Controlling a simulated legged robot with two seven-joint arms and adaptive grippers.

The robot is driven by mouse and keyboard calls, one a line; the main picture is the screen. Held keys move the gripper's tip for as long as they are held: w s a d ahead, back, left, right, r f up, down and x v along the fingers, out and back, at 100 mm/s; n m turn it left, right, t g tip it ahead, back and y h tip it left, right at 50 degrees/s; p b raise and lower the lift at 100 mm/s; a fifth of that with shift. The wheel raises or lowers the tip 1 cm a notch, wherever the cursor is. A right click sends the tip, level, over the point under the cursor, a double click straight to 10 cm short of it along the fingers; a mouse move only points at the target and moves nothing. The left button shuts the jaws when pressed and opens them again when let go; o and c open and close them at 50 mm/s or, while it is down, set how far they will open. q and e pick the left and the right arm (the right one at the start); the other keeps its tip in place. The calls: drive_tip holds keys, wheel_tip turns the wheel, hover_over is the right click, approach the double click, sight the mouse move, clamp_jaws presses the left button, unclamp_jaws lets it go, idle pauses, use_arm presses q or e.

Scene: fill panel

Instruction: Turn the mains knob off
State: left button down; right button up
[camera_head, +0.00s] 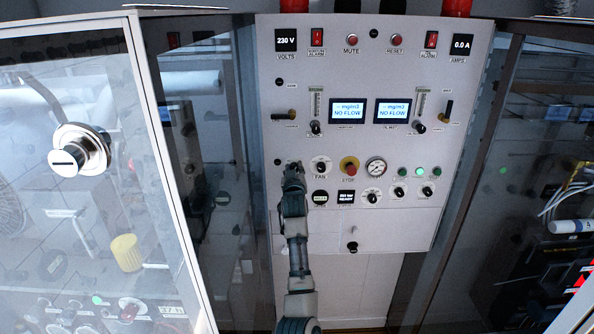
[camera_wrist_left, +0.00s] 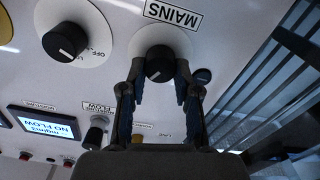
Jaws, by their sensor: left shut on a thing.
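The mains knob (camera_wrist_left: 159,64) is a black knob on a round white dial, under an upside-down MAINS label (camera_wrist_left: 173,13) in the left wrist view. My left gripper (camera_wrist_left: 160,78) is shut on this knob, with one finger on each side of it. In the head view my left gripper (camera_head: 294,172) reaches up from below to the left side of the panel and hides the knob there. The knob's pointer setting cannot be read. My right gripper is not in view.
The grey panel (camera_head: 300,226) carries a FAN knob (camera_head: 320,167) close to the right of my gripper, then a red STOP button (camera_head: 350,167) and a gauge (camera_head: 376,167). Two NO FLOW screens (camera_head: 347,111) sit above. Glass-doored cabinets (camera_head: 95,170) flank the panel.

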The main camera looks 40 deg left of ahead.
use_arm(q)
drive_tip(key=shift+a+n, duration=0.15)
drive_tip(key=shift+n, duration=7.45)
drive_tip(key=shift+r, duration=0.1)
drive_tip(key=c, duration=1.1)
unclamp_jaws()
drive_tip(key=shift+o, duration=1.4)
drive_tip(key=shift+w, duration=0.15)
drive_tip(key=v, duration=1.2)
drive_tip(key=shift+f, duration=0.25)
